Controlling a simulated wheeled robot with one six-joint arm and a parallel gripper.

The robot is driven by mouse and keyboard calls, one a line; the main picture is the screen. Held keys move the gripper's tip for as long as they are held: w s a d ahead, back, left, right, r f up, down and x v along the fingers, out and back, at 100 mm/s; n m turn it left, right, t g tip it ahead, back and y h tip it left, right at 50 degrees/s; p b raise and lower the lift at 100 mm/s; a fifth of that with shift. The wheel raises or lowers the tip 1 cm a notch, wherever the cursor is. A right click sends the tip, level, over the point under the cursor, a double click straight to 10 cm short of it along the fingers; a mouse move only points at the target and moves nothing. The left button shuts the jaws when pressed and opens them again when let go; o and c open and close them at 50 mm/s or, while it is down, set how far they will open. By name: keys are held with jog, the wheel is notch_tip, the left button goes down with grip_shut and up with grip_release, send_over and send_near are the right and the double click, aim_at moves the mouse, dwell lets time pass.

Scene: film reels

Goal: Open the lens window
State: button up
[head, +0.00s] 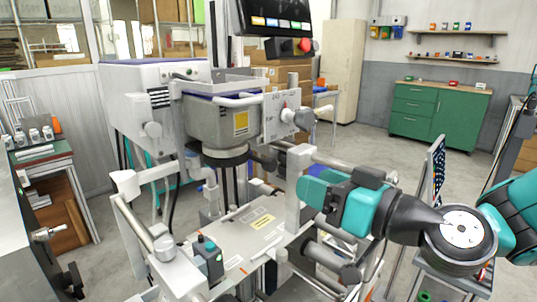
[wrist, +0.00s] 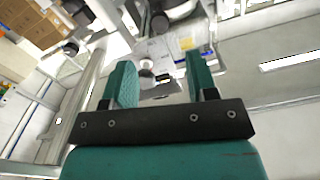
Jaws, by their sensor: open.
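A large grey machine (head: 215,115) stands in the middle of the head view. Its head has a yellow label, a black round part (head: 222,156) underneath and a light plate with knobs (head: 283,112) on its right side. I cannot tell which part is the lens window. My gripper (head: 312,190) is teal and points left, in front of the machine's right side near a pale upright post (head: 298,190). In the wrist view my gripper (wrist: 158,68) has its two teal fingers apart, with nothing seen held between them. Machine parts show beyond the fingertips.
The machine's flat bed (head: 228,250) with levers and rails lies below my gripper. A dark screen (head: 275,20) hangs above. A side table (head: 45,160) stands left, a green cabinet (head: 438,115) at the back right. Open floor (head: 400,155) lies before the cabinet.

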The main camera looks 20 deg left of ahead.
aim_at(273, 165)
jog(key=p+x, duration=0.4)
jog(key=x, duration=0.6)
jog(key=shift+a+r, duration=0.1)
jog(key=shift+w+a+p, duration=0.15)
jog(key=shift+a+p, duration=0.2)
jog(key=shift+a, duration=0.1)
